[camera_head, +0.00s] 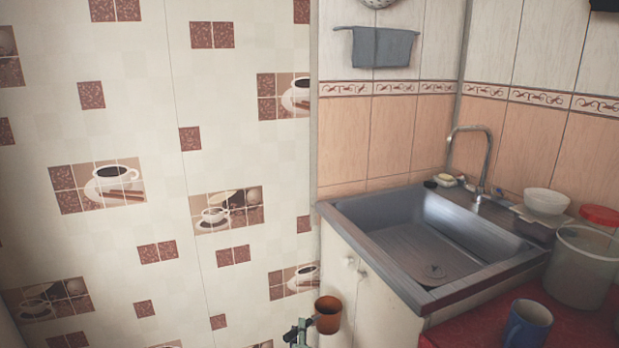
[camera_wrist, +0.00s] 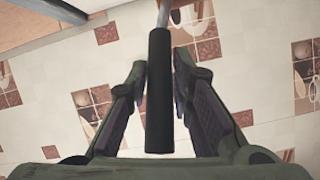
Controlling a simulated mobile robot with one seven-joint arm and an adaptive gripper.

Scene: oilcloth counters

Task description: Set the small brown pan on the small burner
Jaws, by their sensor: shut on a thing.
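The small brown pan (camera_head: 328,315) shows low in the head view, in front of the white sink cabinet. My gripper (camera_head: 298,333) is partly in view just left of it, at the bottom edge. In the wrist view, the pan's black handle (camera_wrist: 159,95) runs between the two fingers of my gripper (camera_wrist: 160,70), which is shut on it. The small burner is in neither view.
A metal sink (camera_head: 430,240) with a faucet (camera_head: 478,160) is at the right. A blue mug (camera_head: 528,325) and a clear bucket (camera_head: 582,265) stand on the red counter (camera_head: 470,336). A tiled wall (camera_head: 150,230) fills the left.

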